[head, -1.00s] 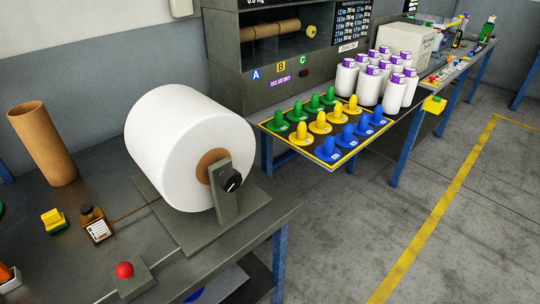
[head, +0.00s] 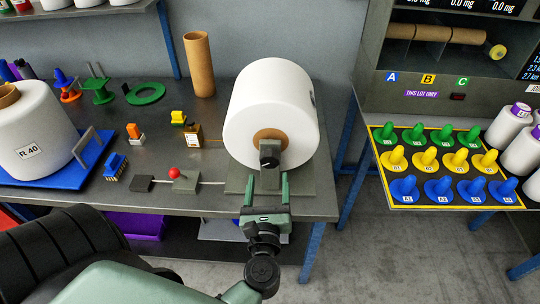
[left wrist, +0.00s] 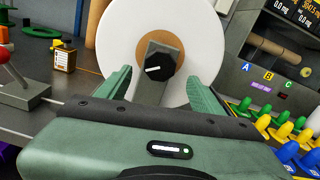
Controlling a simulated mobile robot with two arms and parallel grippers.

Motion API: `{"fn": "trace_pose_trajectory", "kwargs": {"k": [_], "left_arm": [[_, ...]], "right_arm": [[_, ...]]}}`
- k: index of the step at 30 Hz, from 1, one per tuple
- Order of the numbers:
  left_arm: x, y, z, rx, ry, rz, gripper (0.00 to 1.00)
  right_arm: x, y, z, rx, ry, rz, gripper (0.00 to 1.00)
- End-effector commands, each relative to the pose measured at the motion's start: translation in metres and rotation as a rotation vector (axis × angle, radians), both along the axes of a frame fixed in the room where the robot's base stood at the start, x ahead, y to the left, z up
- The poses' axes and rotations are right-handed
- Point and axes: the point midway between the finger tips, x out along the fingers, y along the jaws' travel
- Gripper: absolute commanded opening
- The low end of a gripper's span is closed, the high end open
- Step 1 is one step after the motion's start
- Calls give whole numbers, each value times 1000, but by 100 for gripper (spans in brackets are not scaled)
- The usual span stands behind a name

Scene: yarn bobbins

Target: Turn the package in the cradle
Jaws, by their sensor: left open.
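The package (head: 265,108) is a large white yarn roll on a brown cardboard core, lying on its side in the grey cradle (head: 304,190) at the right end of the bench. A black knob (head: 269,150) with a white mark sits on the cradle's front post, before the core. My left gripper (head: 266,180) is open in front of the cradle's post, its fingers pointing toward the knob. In the left wrist view the open fingers stand left and right of the knob (left wrist: 160,67), apart from it, with the package (left wrist: 203,40) behind. My right gripper is not in view.
A bobbin marked R 40 (head: 30,125) stands on a blue tray. A board of coloured cones (head: 440,165) lies right, across a floor gap.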

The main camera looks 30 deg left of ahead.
Motion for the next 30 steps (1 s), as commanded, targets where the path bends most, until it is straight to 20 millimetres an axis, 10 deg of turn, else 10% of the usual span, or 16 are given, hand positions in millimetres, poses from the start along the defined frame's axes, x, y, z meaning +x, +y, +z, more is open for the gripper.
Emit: {"fn": "trace_pose_trajectory", "kwargs": {"k": [12, 25, 30], "left_arm": [[53, 32, 3, 1, -3, -1, 67], [63, 38, 0, 0, -1, -1, 67], [63, 38, 0, 1, -1, -1, 20]], "right_arm": [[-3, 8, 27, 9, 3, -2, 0], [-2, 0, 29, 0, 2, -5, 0], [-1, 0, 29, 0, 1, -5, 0]]}}
